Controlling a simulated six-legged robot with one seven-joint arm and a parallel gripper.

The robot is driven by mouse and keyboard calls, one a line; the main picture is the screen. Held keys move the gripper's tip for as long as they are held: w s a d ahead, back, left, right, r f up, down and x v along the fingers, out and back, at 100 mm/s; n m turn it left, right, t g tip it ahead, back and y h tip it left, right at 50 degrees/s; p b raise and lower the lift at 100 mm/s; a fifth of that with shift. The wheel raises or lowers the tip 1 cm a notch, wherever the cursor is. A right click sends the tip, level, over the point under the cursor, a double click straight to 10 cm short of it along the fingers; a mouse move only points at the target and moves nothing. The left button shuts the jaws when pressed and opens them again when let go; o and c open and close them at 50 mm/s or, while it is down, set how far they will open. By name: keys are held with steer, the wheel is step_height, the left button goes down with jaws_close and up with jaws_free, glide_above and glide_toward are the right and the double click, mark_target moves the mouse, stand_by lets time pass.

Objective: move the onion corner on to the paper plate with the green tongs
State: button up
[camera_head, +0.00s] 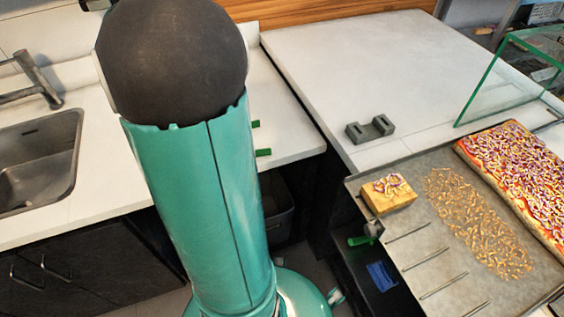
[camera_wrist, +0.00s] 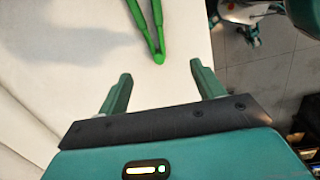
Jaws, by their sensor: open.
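The green tongs (camera_wrist: 157,34) lie on the white counter in the wrist view, their joined end towards me and their arms running out at the top. Two green ends (camera_head: 263,152) show past my arm in the head view and look like the tongs' tips. My gripper (camera_wrist: 160,72) is open and empty, its fingers on either side of the line of the joined end, short of it. The onion corner (camera_head: 389,204), a yellow block with purple-white onion on top, sits on the grey tray (camera_head: 420,215). I see no paper plate in either view.
A grey notched block (camera_head: 370,130) stands on the right counter (camera_head: 345,70). An onion-topped pizza slab (camera_head: 520,170) and loose shreds (camera_head: 475,215) lie on the tray. A glass guard (camera_head: 505,85) stands behind. A sink (camera_head: 40,160) is at left. A gap separates the counters.

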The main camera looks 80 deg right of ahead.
steer(key=s+d+f+y, duration=0.1)
steer(key=s+d, duration=0.3)
steer(key=s, duration=0.2)
steer(key=shift+s+d+n, duration=0.15)
steer(key=shift+n, duration=0.15)
steer(key=shift+f, duration=0.2)
steer(key=shift+s+d+f, duration=0.1)
steer(key=shift+s+f, duration=0.05)
steer(key=shift+f, duration=1.3)
steer(key=shift+s+d+f, duration=0.1)
steer(key=shift+f, duration=1.4)
steer(key=shift+s+f, duration=0.15)
steer(key=shift+f, duration=1.3)
steer(key=shift+c, duration=0.2)
steer(key=c, duration=0.6)
steer(key=shift+c, duration=0.2)
step_height(320, 180, up, 12)
